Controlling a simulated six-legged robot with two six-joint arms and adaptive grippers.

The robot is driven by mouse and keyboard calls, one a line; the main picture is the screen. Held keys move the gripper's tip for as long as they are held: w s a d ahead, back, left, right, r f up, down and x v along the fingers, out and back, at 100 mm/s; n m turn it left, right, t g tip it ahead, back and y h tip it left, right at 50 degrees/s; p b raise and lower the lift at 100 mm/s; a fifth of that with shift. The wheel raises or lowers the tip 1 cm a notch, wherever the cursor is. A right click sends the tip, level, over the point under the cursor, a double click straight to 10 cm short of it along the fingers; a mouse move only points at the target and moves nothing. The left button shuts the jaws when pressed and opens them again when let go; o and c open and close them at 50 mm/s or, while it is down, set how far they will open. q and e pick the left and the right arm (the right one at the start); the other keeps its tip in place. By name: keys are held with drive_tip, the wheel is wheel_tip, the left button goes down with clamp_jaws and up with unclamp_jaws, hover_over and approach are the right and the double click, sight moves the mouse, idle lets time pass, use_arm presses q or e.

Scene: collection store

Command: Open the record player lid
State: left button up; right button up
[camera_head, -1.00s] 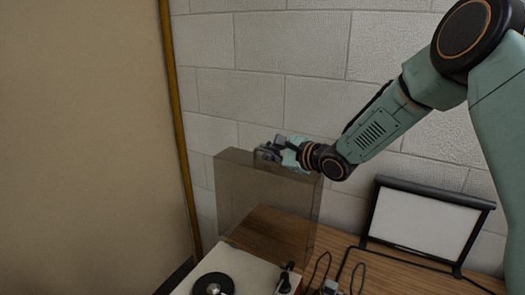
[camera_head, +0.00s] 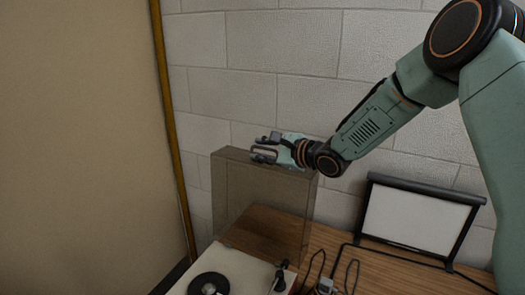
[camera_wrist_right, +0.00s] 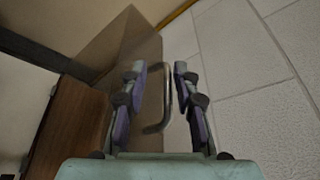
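The record player (camera_head: 245,268) is at the bottom of the head view, with a cream top and a black round platter (camera_head: 208,284). Its translucent brown lid (camera_head: 262,205) stands raised, about upright, at the back. My right gripper (camera_head: 263,150) is at the lid's top edge. In the right wrist view the fingers of my right gripper (camera_wrist_right: 160,80) are spread, with the lid's metal handle (camera_wrist_right: 166,95) between them and visible gaps beside it. The lid (camera_wrist_right: 125,60) also shows there behind the fingers. My left gripper is in neither view.
A wooden table (camera_head: 335,262) carries the player. A white panel in a black frame (camera_head: 415,215) stands to the right, with dark cables (camera_head: 345,275) in front. A white block wall (camera_head: 290,60) is close behind; a beige panel (camera_head: 75,140) fills the left.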

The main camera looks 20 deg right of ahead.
sight(282, 170)
drive_tip(key=shift+s+a, duration=0.1)
drive_tip(key=shift+s+d+r, duration=0.1)
drive_tip(key=shift+s+d, duration=0.25)
drive_tip(key=v, duration=0.6)
drive_tip(key=shift+s+a+r, duration=0.15)
drive_tip(key=shift+s, duration=0.1)
drive_tip(key=shift+s, duration=0.2)
drive_tip(key=shift+w, duration=0.15)
